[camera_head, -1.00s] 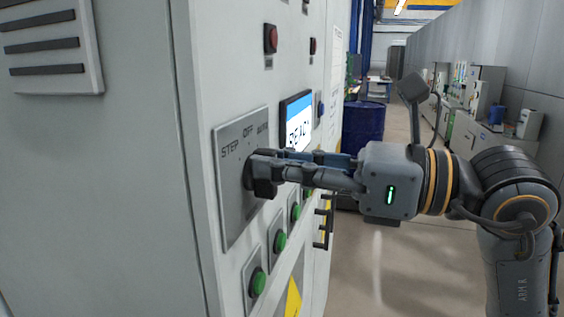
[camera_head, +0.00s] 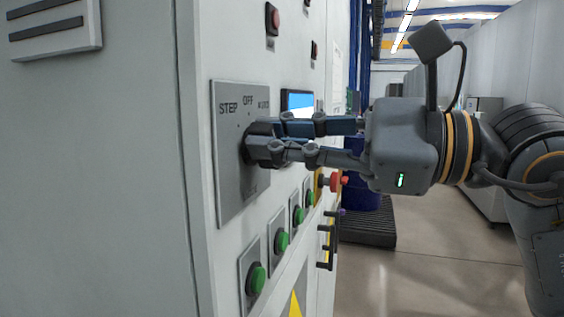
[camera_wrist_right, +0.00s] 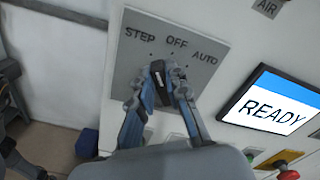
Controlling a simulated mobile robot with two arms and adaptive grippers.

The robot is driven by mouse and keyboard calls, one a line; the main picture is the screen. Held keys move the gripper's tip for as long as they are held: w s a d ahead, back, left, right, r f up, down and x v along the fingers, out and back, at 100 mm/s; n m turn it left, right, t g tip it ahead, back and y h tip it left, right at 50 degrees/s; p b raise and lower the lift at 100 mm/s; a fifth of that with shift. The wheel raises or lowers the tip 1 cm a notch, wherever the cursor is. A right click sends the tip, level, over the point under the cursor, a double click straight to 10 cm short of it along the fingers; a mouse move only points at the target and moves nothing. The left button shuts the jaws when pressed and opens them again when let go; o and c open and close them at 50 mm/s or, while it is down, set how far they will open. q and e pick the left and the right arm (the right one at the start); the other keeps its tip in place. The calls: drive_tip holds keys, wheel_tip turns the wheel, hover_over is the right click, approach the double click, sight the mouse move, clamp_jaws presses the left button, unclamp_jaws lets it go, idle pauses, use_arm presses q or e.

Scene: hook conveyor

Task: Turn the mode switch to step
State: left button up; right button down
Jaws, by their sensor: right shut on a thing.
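The mode switch plate (camera_head: 228,185) is a grey panel on the cabinet side, marked STEP, OFF and AUTO. It also shows in the right wrist view (camera_wrist_right: 132,55). My right gripper (camera_head: 268,142) reaches in from the right and is shut on the dark switch knob (camera_head: 250,143). In the right wrist view, its two fingers (camera_wrist_right: 162,78) flank the black knob (camera_wrist_right: 159,84) below the labels. The fingers partly hide the knob, and I cannot tell for sure which label it points to. My left gripper is not in view.
A screen (camera_wrist_right: 275,103) reading READY is right of the plate. Several green buttons (camera_head: 257,279) run below it, with a red knob (camera_head: 337,181) and black handle (camera_head: 327,240) beyond. A red button (camera_head: 272,18) sits above. The aisle floor (camera_head: 420,270) is clear.

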drive_tip(key=shift+s+f+n+b, duration=0.1)
drive_tip(key=shift+n+b, duration=0.55)
drive_tip(key=shift+n, duration=0.25)
drive_tip(key=c, duration=1.3)
unclamp_jaws()
drive_tip(key=v, duration=1.2)
